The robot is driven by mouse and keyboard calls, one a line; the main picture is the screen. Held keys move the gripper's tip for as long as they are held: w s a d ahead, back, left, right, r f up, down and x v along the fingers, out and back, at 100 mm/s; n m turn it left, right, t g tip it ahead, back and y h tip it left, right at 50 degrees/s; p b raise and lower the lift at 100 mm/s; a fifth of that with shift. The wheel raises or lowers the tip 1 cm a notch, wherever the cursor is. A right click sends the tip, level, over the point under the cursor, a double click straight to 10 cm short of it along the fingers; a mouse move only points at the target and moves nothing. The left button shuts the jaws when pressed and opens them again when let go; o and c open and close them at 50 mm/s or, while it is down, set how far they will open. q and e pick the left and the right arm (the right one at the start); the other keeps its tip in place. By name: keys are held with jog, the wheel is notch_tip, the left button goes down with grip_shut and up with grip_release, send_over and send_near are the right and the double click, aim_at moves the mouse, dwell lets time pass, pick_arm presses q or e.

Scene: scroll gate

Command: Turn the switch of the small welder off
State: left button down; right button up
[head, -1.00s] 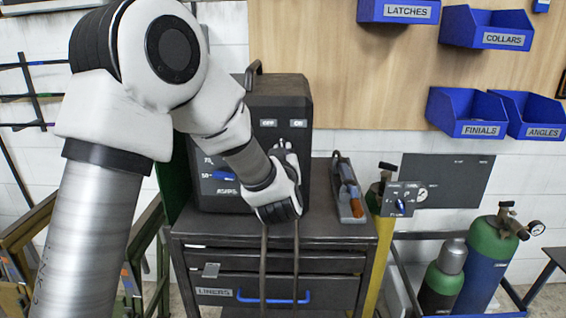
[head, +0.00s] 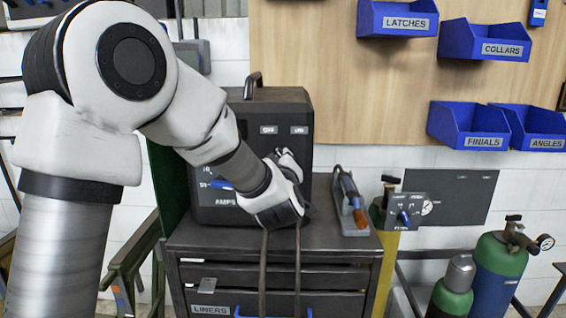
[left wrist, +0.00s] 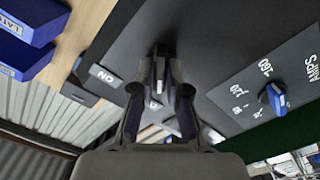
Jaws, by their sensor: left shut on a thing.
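The small welder (head: 283,108) is a black box with a top handle, standing on a dark drawer cabinet. Its front carries an OFF label (head: 268,130) on the left and an ON label (head: 299,130) on the right. My left gripper (head: 290,156) is at the welder's front, just below these labels, and hides the switch in the head view. In the left wrist view its fingers (left wrist: 160,92) are shut on the switch (left wrist: 160,74), a narrow, pale lever seen only in part. The ON label (left wrist: 103,76) shows to the left there. My right gripper is not in view.
A blue AMPS knob (left wrist: 274,97) sits beside the gripper on the welder's front. A grey tray (head: 349,205) with an orange-tipped tool lies on the cabinet (head: 200,240) to the right. Gas cylinders (head: 495,268) stand farther right. Blue bins (head: 470,127) hang above.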

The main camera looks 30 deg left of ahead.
pick_arm(q)
jog(key=shift+f, duration=0.25)
jog(key=c, duration=1.2)
grip_release()
jog(key=shift+r, duration=0.1)
jog(key=shift+s+d, duration=0.1)
jog(key=v, duration=1.1)
jog(key=shift+s+d, duration=0.25)
jog(key=shift+s, duration=0.05)
